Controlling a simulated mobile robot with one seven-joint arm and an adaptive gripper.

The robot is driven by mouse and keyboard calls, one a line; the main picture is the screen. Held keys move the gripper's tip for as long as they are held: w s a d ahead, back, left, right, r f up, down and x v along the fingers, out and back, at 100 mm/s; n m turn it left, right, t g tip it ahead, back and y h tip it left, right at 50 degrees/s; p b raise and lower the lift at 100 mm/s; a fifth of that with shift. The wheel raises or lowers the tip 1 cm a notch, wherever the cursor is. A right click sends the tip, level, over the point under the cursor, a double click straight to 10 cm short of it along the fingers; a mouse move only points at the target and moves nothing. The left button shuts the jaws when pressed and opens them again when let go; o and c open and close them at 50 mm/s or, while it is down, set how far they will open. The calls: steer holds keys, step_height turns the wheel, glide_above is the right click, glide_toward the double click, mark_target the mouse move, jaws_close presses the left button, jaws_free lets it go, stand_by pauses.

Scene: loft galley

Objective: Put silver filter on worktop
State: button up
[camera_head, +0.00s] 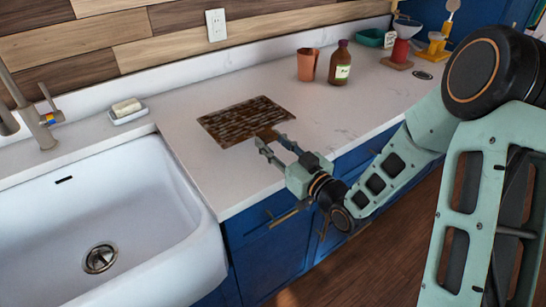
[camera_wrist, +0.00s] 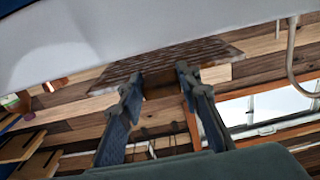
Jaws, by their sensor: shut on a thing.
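The silver filter (camera_head: 240,120) shows as a flat, dark brown and grey slatted panel with a short brown tab at its near edge. It lies flat over the white worktop (camera_head: 310,130), right of the sink; I cannot tell whether it touches the worktop or hovers just above it. My gripper (camera_head: 273,138) is at the panel's near edge, shut on the tab. In the wrist view the filter (camera_wrist: 165,62) stretches beyond my fingertips (camera_wrist: 158,82), with the tab between them. The fingers hide part of its near edge.
A white sink (camera_head: 100,225) is at the left, with a soap dish (camera_head: 128,114) behind it. An orange cup (camera_head: 307,65) and a brown bottle (camera_head: 340,63) stand behind right of the filter. The worktop between filter and bottle is clear. Blue cabinets (camera_head: 270,260) are below.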

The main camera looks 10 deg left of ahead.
steer(key=f+b, duration=0.1)
steer(key=f, duration=0.1)
steer(key=w+f, duration=0.1)
steer(key=f, duration=0.1)
steer(key=shift+f+b, duration=0.1)
steer(key=shift+b, duration=0.3)
steer(key=shift+s+d, duration=0.1)
